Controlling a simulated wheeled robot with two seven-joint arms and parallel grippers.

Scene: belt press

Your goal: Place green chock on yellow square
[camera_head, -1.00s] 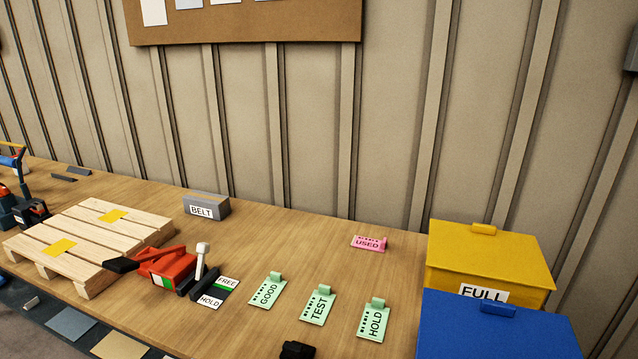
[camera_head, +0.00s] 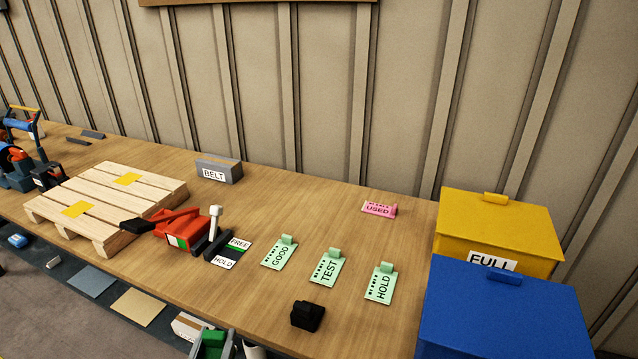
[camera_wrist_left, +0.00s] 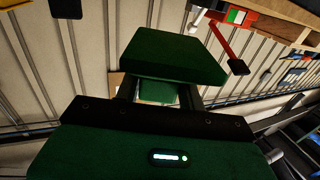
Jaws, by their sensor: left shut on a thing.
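A green chock (camera_wrist_left: 175,57) fills the middle of the left wrist view, held in front of my left gripper (camera_wrist_left: 157,93). The gripper is shut on it, with dark fingers on both sides. In the head view, green and grey parts of my left gripper (camera_head: 212,345) show at the bottom edge, beyond the table's front edge; the chock cannot be told apart there. Two yellow squares lie on the wooden pallet (camera_head: 150,198) at the left: a rear yellow square (camera_head: 127,179) and a front yellow square (camera_head: 77,209). Both are bare. My right gripper is not in view.
A red tool (camera_head: 180,233) with a black handle stands by the pallet's right corner. Green tags (camera_head: 328,268), a pink tag (camera_head: 378,209) and a black block (camera_head: 307,316) lie to the right. A grey BELT block (camera_head: 219,171), yellow box (camera_head: 498,230) and blue box (camera_head: 505,310) stand beyond.

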